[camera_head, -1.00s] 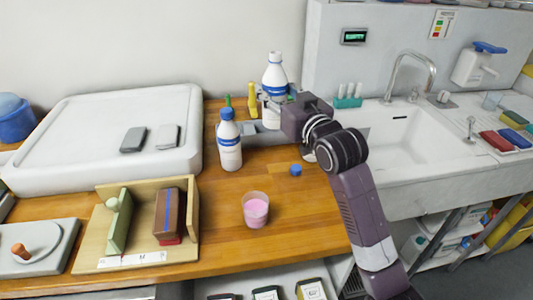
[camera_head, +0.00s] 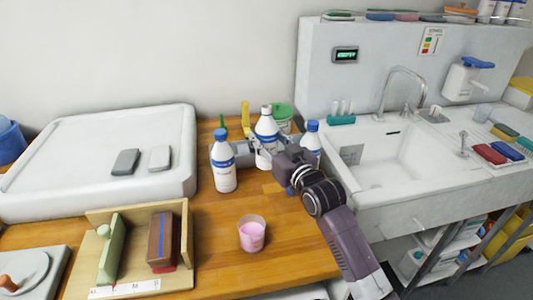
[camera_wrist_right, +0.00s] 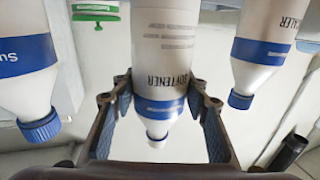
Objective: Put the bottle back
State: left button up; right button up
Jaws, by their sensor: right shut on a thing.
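A white bottle (camera_head: 266,130) with a blue band and an uncapped white top stands upright between two blue-capped bottles at the back of the wooden counter. My right gripper (camera_head: 264,149) is shut around it. In the right wrist view the held bottle (camera_wrist_right: 165,45) reads "SOFTENER" and sits between the fingers. I cannot tell whether its base touches the surface. One capped bottle (camera_head: 223,165) is to its left, the other (camera_head: 311,137) to its right, partly hidden by my arm. A clear cup of pink liquid (camera_head: 251,235) stands in front. My left gripper is not in view.
A green container (camera_head: 283,114) stands behind the held bottle. A wooden holder (camera_head: 95,217) with a green and a brown block is at the front left. A white tray (camera_head: 60,190) is at the left, a sink (camera_head: 395,155) at the right. The counter around the cup is clear.

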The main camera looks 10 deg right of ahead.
jog(key=shift+f, duration=2.75)
jog(key=shift+f, duration=0.1)
jog(key=o, duration=1.4)
jog(key=shift+f, duration=0.1)
jog(key=shift+r, duration=0.2)
jog(key=b+v, duration=0.1)
jog(key=v, duration=1.1)
jog(key=shift+s+f, duration=0.1)
